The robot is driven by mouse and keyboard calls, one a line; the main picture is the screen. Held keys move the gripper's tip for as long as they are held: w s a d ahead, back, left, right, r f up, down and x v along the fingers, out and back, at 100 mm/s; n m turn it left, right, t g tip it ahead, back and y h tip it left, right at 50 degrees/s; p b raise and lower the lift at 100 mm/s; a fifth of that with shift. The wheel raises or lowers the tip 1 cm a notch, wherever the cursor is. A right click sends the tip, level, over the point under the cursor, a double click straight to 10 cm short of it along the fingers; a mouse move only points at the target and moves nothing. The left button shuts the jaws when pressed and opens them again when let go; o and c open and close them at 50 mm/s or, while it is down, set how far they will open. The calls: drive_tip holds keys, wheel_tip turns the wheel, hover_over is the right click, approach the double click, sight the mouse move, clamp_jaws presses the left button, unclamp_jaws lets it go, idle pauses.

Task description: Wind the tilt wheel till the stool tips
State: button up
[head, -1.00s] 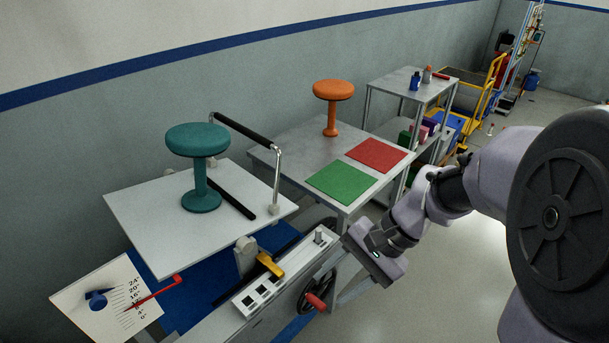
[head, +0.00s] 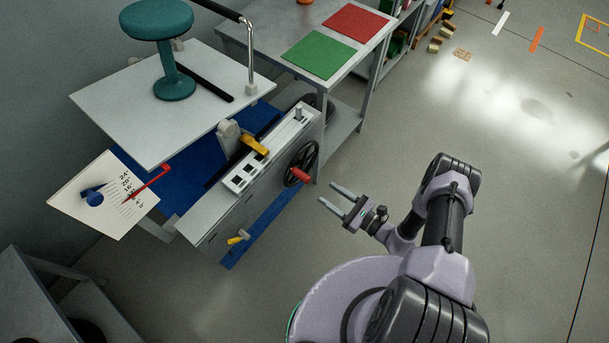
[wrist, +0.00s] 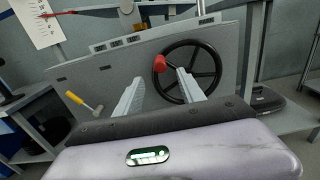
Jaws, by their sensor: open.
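The tilt wheel (head: 301,163) is a black spoked handwheel with a red handle (head: 300,175), on the front of the grey rig. In the wrist view the wheel (wrist: 188,72) faces me, with its red handle (wrist: 159,64) at the upper left of the rim. A teal stool (head: 174,86) stands upright on the pale tilt plate (head: 110,92), which looks sloped. A dial board (head: 95,215) with a red pointer (head: 152,182) is at the left. My gripper (head: 328,193) is open and empty, apart from the wheel, its fingers pointing toward it.
A grey table with green (head: 319,54) and red (head: 357,22) mats stands behind.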

sight(310, 180)
drive_tip(key=b+x, duration=0.2)
drive_tip(key=x, duration=0.9)
drive_tip(key=shift+w+a, duration=0.15)
clamp_jaws()
idle(0.8)
